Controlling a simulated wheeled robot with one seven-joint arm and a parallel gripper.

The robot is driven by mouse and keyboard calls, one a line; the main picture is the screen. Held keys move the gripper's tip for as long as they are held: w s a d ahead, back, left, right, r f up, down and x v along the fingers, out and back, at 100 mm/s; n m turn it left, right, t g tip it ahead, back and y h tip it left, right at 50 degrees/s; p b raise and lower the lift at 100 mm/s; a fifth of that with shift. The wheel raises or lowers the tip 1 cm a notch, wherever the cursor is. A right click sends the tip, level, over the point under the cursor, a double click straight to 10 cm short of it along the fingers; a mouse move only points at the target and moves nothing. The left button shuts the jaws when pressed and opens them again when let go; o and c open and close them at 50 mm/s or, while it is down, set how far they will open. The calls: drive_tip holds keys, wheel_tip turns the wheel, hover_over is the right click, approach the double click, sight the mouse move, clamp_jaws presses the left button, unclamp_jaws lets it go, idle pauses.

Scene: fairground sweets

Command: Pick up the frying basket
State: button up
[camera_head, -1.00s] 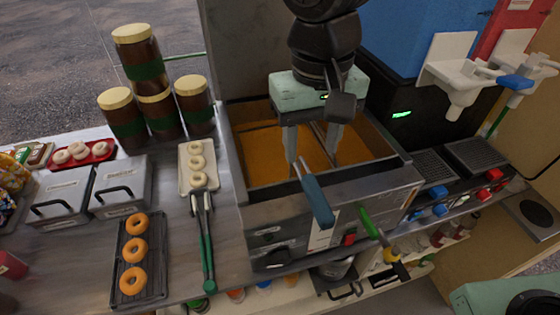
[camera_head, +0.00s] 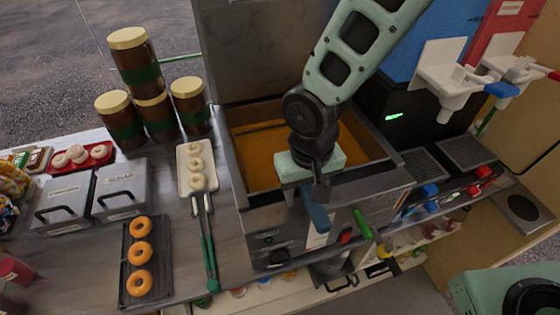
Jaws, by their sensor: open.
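The fryer (camera_head: 229,164) is a steel tank of orange-brown oil (camera_head: 252,160). A blue-grey handle (camera_head: 318,216), seemingly that of the frying basket, sticks out over the fryer's front edge and slopes down. My gripper (camera_head: 307,197) points down at the front rim, right at the upper part of this handle. Its jaws are open. Whether both fingers straddle the handle cannot be told. The basket's body is not clearly visible; my arm and gripper cover much of the tank.
Green-handled tongs (camera_head: 208,240) and a tray of pale doughnuts (camera_head: 183,176) lie left of the fryer. A dark rack (camera_head: 126,278) holds orange doughnuts. Stacked brown jars (camera_head: 138,62) stand behind. White dispensers (camera_head: 437,72) are at the right. A green lever (camera_head: 363,223) projects at the fryer's front.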

drive_tip(key=shift+f, duration=0.25)
clamp_jaws()
drive_tip(key=shift+r, duration=0.1)
